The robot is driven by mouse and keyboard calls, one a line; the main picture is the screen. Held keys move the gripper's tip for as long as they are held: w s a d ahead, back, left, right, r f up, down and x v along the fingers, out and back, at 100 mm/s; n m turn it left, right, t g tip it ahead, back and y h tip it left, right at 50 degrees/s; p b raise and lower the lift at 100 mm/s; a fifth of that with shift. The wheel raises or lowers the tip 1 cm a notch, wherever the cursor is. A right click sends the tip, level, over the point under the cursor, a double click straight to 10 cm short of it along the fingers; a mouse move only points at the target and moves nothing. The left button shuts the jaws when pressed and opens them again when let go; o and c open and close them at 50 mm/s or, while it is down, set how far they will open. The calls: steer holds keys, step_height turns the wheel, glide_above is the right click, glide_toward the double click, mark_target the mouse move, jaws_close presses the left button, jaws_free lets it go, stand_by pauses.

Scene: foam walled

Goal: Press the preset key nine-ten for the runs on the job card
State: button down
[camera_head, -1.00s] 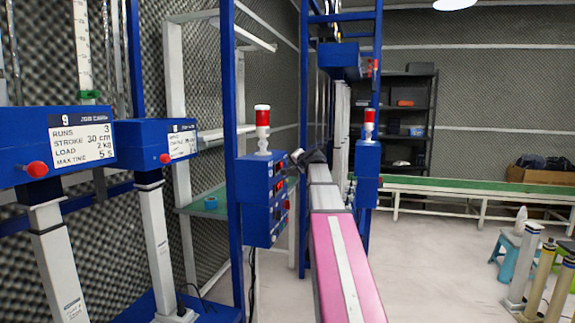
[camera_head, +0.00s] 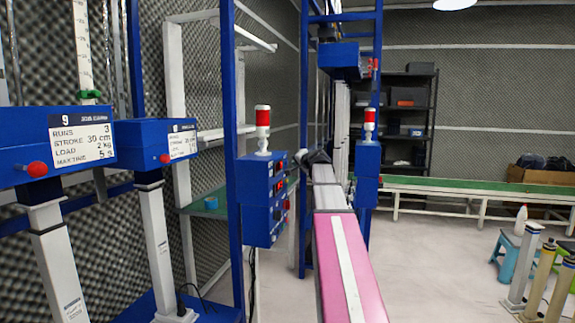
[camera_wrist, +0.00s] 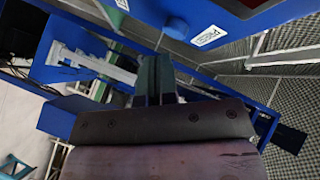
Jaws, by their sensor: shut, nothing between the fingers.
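A job card (camera_head: 83,138) on the left blue box is headed 9 and reads runs 3, stroke 30 cm, load 2 kg, max time 5 s. A blue control box (camera_head: 257,200) on a blue post has red parts on its right-hand face; its keys are too small to read. My gripper (camera_head: 303,158) is at the upper right of that box, small and partly hidden by my arm. In the wrist view my gripper's two fingers (camera_wrist: 154,78) are together and empty. A blue panel (camera_wrist: 150,14) with a white label lies beyond them; I cannot tell whether they touch it.
A second card (camera_head: 182,144) is too small to read. A red-and-white lamp (camera_head: 262,130) stands on the control box. Blue posts and another blue box (camera_head: 367,175) stand close around my arm.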

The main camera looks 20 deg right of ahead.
steer(key=shift+s+d, duration=0.7)
steer(key=shift+d, duration=0.35)
steer(key=shift+s+d, duration=0.7)
steer(key=shift+d, duration=0.35)
